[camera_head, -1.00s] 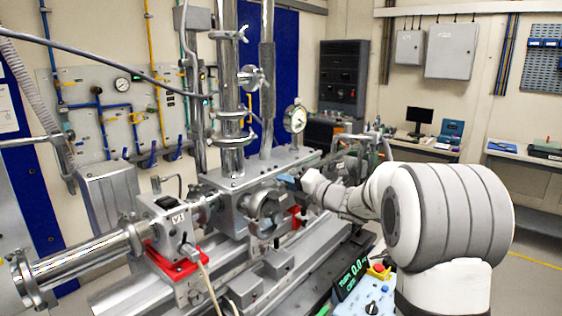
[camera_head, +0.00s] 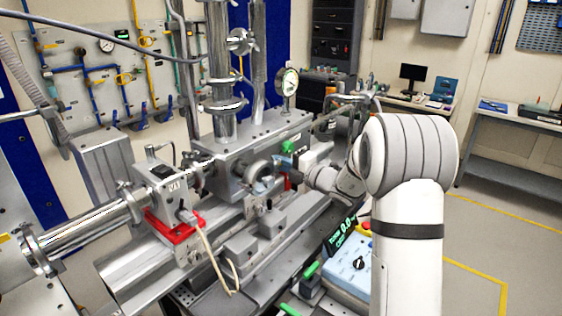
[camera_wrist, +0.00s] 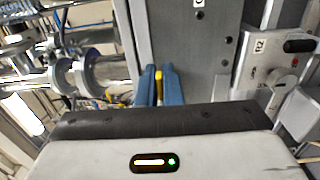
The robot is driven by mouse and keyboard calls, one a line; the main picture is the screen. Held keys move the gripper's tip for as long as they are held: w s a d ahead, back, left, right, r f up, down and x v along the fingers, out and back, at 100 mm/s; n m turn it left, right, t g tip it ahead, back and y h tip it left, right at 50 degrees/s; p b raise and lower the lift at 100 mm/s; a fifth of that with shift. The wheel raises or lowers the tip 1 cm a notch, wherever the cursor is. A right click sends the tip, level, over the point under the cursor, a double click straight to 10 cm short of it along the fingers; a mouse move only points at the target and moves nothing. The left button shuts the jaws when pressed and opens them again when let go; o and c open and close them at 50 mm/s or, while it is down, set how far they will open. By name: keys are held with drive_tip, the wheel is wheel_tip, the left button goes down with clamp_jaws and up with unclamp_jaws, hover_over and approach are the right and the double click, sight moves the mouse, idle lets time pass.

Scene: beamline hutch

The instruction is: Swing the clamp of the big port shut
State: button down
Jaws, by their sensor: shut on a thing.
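The big port (camera_head: 262,175) shows in the head view as a round metal ring on the front of the grey chamber (camera_head: 235,155). My gripper (camera_head: 286,161) is just right of the ring, close to the chamber's front face. In the wrist view, the blue fingers of my gripper (camera_wrist: 159,86) are shut on a thin yellow piece (camera_wrist: 159,82). It may be the clamp's handle, but most of it is hidden. I cannot make out how far the clamp stands from the ring. A red part (camera_head: 288,183) sits beside my gripper.
A valve box (camera_head: 160,186) on a red base stands left of the port, with a pale cable hanging down. A pressure gauge (camera_head: 287,82) rises above the chamber. A control panel (camera_head: 350,270) stands below my arm. The floor at the right is clear.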

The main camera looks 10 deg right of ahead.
drive_tip(key=shift+f, duration=0.2)
drive_tip(key=c, duration=1.6)
unclamp_jaws()
drive_tip(key=shift+d, duration=0.1)
drive_tip(key=b+v, duration=0.2)
drive_tip(key=v, duration=0.5)
drive_tip(key=shift+s+d+r, duration=0.1)
drive_tip(key=shift+s+d, duration=0.15)
drive_tip(key=shift+s, duration=0.05)
